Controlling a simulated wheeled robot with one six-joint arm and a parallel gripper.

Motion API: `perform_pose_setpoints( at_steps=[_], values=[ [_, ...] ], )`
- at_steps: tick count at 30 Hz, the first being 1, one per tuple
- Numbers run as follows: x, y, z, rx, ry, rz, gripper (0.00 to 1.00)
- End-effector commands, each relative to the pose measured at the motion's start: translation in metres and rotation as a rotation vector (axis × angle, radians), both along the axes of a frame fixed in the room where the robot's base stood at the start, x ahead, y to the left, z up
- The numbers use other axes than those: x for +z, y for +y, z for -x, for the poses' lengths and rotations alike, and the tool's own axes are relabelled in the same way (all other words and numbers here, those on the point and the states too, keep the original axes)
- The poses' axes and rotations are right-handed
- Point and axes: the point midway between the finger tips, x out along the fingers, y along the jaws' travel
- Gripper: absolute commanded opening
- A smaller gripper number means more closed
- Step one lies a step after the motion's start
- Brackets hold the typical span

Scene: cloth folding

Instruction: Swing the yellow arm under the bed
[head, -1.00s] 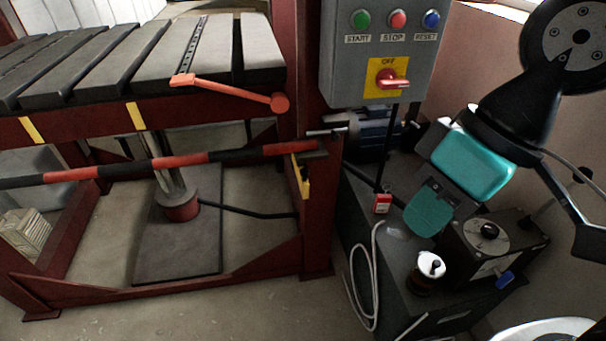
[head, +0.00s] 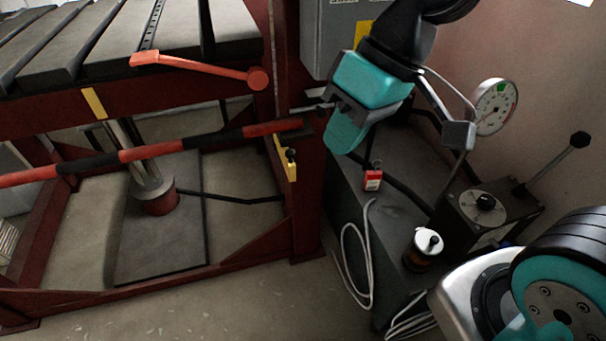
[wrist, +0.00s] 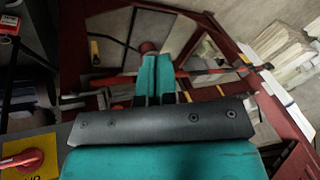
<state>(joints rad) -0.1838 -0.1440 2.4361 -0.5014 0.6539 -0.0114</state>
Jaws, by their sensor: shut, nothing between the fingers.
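The yellow arm (head: 286,162) is a short yellow bar with a black knob. It hangs by the red frame post, below the bed (head: 100,45), a slotted grey platform on a red frame. In the wrist view the yellow arm (wrist: 95,51) shows small at upper left. My gripper (head: 343,140), with teal fingers, is right of the post and a little above and right of the yellow arm, apart from it. In the wrist view my gripper's fingers (wrist: 154,64) are together with nothing between them.
A red-and-black striped bar (head: 140,153) runs below the bed. An orange lever (head: 200,66) is on the bed's front edge. A dark cabinet (head: 400,205) with a red padlock-like tag (head: 373,180) and a gauge (head: 494,107) stand at right. The floor in front is clear.

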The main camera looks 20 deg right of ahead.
Motion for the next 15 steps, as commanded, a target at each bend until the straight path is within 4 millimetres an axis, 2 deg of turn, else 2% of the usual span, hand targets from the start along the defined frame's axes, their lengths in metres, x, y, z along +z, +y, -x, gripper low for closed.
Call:
perform_pose_setpoints(
  at_steps=[1, 5, 6, 9, 12, 15],
  values=[
    [-0.043, -0.004, -0.033, -0.046, 0.001, -0.016, 0.0],
    [-0.117, -0.027, -0.124, -0.169, -0.036, -0.077, 0.0],
    [-0.141, -0.038, -0.15, -0.207, -0.05, -0.095, 0.0],
    [-0.2, -0.069, -0.206, -0.295, -0.081, -0.134, 0.0],
    [-0.25, -0.099, -0.245, -0.366, -0.111, -0.163, 0.0],
    [-0.283, -0.121, -0.269, -0.413, -0.133, -0.182, 0.0]
  ],
)
